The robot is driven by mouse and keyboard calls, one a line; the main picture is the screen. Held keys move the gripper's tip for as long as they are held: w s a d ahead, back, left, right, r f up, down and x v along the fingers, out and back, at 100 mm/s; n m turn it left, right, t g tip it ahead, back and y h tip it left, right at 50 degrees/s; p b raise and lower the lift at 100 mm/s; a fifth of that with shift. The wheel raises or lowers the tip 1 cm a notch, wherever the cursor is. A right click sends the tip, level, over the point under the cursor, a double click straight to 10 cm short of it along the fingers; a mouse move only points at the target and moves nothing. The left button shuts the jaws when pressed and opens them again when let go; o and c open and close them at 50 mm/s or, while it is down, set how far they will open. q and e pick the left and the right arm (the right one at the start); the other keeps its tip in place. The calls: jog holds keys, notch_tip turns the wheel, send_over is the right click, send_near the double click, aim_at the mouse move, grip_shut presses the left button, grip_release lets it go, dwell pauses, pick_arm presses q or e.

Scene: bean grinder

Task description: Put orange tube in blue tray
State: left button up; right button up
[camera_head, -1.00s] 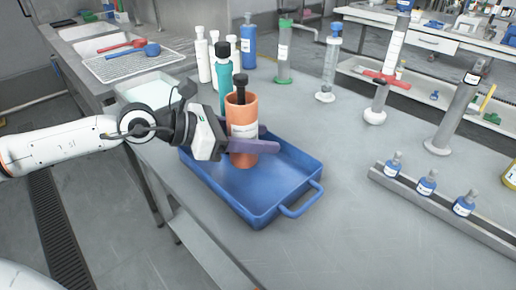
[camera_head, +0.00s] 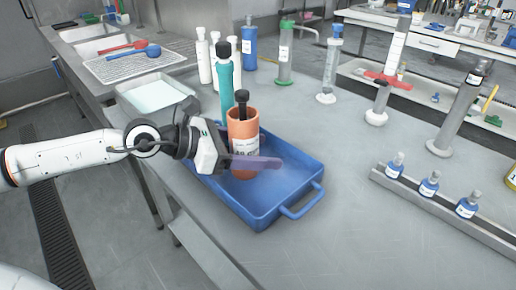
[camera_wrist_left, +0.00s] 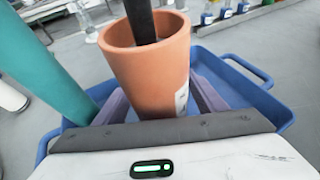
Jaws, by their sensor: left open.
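The orange tube (camera_head: 243,128), an open cylinder with a white label and a black rod sticking out of its top, stands upright inside the blue tray (camera_head: 286,187), towards its back left. My left gripper (camera_head: 254,162) is open around the tube's lower part, its purple fingers on either side. In the left wrist view the tube (camera_wrist_left: 155,75) sits between the spread fingers. The tray's rim and handle (camera_wrist_left: 248,69) show behind it. The tube's base is partly hidden by the near finger. My right gripper is not in view.
A teal bottle (camera_head: 226,80) stands close behind the tube. White bottles (camera_head: 202,58) and a blue bottle (camera_head: 250,45) are farther back. A rack with small blue bottles (camera_head: 429,184) is at the right. The table between tray and rack is clear.

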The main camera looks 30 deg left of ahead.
aim_at(234, 149)
pick_arm(q)
jog(key=shift+r, duration=0.2)
jog(key=shift+a, duration=0.15)
jog(key=b+v, duration=0.2)
jog(key=b, duration=0.1)
jog(key=b+v, duration=0.2)
jog(key=shift+a+f, duration=0.1)
jog(key=shift+f, duration=0.25)
jog(key=b+v, duration=0.1)
jog(key=b, duration=0.2)
jog(key=shift+s+a+r, duration=0.1)
jog(key=shift+s+r, duration=0.05)
jog(key=shift+s, duration=0.1)
jog(key=b+v, duration=0.2)
jog(key=b, duration=0.1)
jog(key=b+v, duration=0.2)
jog(key=b, duration=0.2)
jog(key=shift+s+a+r, duration=0.2)
jog(key=shift+r, duration=0.15)
jog(key=shift+s+a+r+b, duration=0.35)
jog(key=shift+s+r+b, duration=0.2)
jog(key=shift+b, duration=0.05)
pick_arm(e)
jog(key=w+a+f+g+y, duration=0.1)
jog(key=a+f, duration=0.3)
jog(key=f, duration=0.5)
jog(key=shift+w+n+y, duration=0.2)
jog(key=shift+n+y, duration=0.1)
